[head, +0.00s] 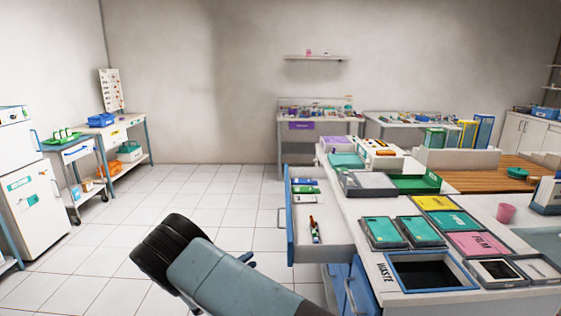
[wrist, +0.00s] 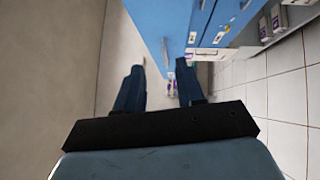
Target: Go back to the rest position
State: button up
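My gripper (wrist: 160,78) shows in the wrist view, with its two dark blue fingers apart and a clear gap between them. Nothing is held between the fingers. A blue cabinet front (wrist: 166,28) lies beyond the fingertips in that view, and I cannot tell how far off it is.
An open blue drawer (head: 290,220) juts from the counter (head: 450,298) at the right. A framed waste opening (head: 430,258) and several labelled boxes are on that counter. A white cabinet (head: 35,210) stands at the left. The tiled floor (head: 200,190) between is clear.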

jog(key=s+d+r+m+g+y, duration=0.35)
jog(key=d+r+g, duration=0.35)
jog(key=d+r, duration=0.75)
jog(key=s+d+r+m+g+y, duration=0.2)
jog(key=s+d+r+m+g, duration=0.35)
jog(key=d+r, duration=0.85)
jog(key=s+d+r+y, duration=0.5)
jog(key=s+d+r, duration=0.1)
jog(key=s+r, duration=0.6)
jog(key=s+r+t+y, duration=0.1)
jog(key=s+t, duration=0.1)
jog(key=s, duration=0.6)
jog(key=s+d+r+m+t+y, duration=0.1)
jog(key=s+t+y, duration=0.1)
jog(key=s, duration=0.6)
jog(key=shift+s+r, duration=0.2)
jog(key=shift+r, duration=0.2)
